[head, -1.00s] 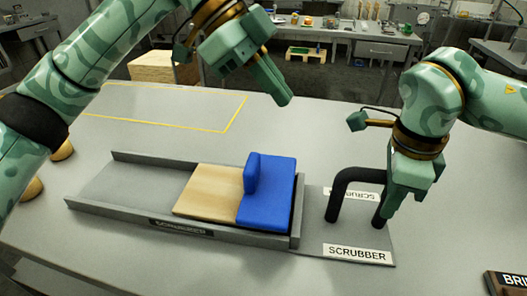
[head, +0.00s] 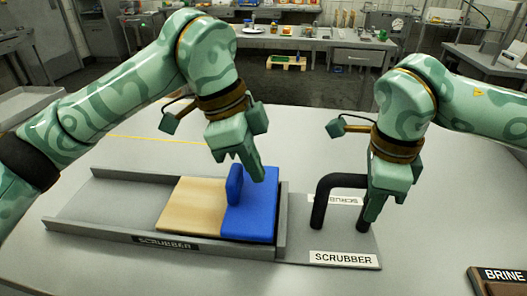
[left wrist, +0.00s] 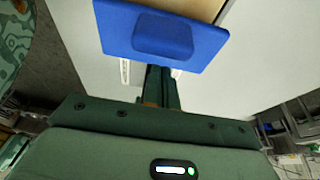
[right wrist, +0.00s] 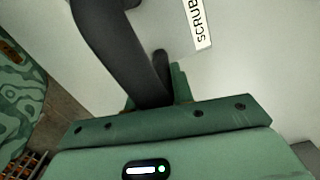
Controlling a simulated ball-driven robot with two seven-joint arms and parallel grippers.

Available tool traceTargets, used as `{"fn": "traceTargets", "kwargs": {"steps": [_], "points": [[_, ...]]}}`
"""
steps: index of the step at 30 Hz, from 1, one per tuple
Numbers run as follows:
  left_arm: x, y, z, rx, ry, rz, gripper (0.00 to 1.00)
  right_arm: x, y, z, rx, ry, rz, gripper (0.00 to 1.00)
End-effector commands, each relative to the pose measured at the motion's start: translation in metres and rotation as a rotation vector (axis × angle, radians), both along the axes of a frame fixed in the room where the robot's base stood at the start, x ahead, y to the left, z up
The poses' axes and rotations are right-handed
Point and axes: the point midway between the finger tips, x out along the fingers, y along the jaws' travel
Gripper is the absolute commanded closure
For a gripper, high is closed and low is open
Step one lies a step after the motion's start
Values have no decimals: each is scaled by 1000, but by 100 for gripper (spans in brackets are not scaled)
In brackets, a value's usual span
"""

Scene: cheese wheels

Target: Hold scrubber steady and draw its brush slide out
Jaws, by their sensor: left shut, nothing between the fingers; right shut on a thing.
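The scrubber is a long grey tray (head: 112,207) with a flat plate and a black arched handle (head: 341,180) at its right end. Its brush slide is a pale wooden board (head: 190,205) with a blue block (head: 252,217) at the tray's right end, and an upright blue tab (head: 234,184) stands on the block. My left gripper (head: 258,178) is shut and empty just above the blue block, right of the tab; the left wrist view shows the tab (left wrist: 162,35) ahead of the fingertips. My right gripper (head: 369,215) is shut on the handle's right leg.
The tray's left part is bare. A brown box labelled BRINE (head: 500,279) sits at the table's right front corner. The grey table (head: 300,130) is clear behind the scrubber, with a yellow line marked on it.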

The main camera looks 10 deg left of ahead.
Motion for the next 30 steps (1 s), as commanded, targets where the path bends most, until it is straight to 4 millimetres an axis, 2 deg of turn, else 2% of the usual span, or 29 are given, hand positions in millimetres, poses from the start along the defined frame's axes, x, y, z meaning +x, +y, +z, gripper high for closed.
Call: {"fn": "traceTargets", "kwargs": {"steps": [6, 20, 26, 30], "points": [[-1, 13, 0, 0, 1, -1, 100, -1, 0, -1, -2, 4, -3, 100], [-1, 20, 0, 0, 0, 0, 100, -1, 0, -1, -2, 5, -3, 100], [-2, 54, 0, 2, 0, 5, 100, -1, 0, -1, -2, 5, -3, 100], [-4, 93, 0, 2, 0, 9, 100, -1, 0, -1, -2, 6, -4, 100]]}}
